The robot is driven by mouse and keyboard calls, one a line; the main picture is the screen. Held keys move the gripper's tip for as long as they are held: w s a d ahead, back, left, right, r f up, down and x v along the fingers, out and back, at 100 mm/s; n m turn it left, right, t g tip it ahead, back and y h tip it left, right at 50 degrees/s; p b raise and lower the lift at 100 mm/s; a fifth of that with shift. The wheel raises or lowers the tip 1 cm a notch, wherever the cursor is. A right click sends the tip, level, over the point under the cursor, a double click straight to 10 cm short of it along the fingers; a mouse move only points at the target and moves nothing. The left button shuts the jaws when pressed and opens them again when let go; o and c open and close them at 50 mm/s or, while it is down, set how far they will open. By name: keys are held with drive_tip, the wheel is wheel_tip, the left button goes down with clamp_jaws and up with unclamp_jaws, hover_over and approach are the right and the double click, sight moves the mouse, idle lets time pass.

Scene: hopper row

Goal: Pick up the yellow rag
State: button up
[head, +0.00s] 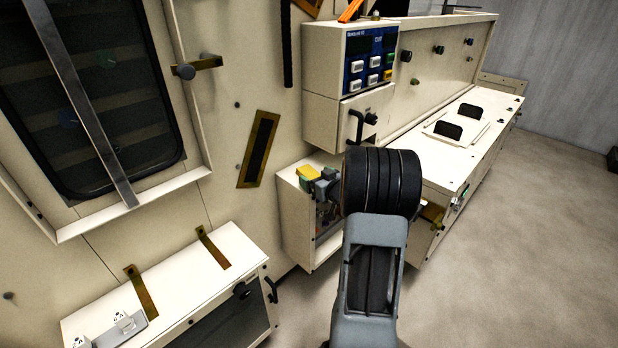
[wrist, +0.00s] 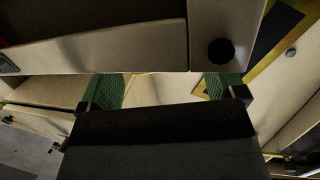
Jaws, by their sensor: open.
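The yellow rag (head: 308,172) shows as a small yellow patch on top of the low cream cabinet, left of my dark wrist in the head view. My gripper (wrist: 165,88) is open, with its two green-padded fingers apart in the wrist view. In the head view, grey parts by the rag seem to belong to my gripper, but my arm hides most of it. A thin yellowish line shows between the fingers in the wrist view; I cannot tell whether it is the rag. I cannot tell whether the fingers touch the rag.
The low cream cabinet (head: 294,215) stands against the cream wall. A control box (head: 350,60) with buttons sits above it, with a handled drawer below. A long cream console (head: 455,145) runs to the right. A low cabinet (head: 185,285) stands front left. Open floor lies right.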

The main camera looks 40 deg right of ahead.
sight(309, 174)
drive_tip(key=shift+w+f, duration=0.2)
drive_tip(key=shift+w, duration=1.25)
drive_tip(key=shift+c, duration=0.5)
drive_tip(key=c, duration=0.9)
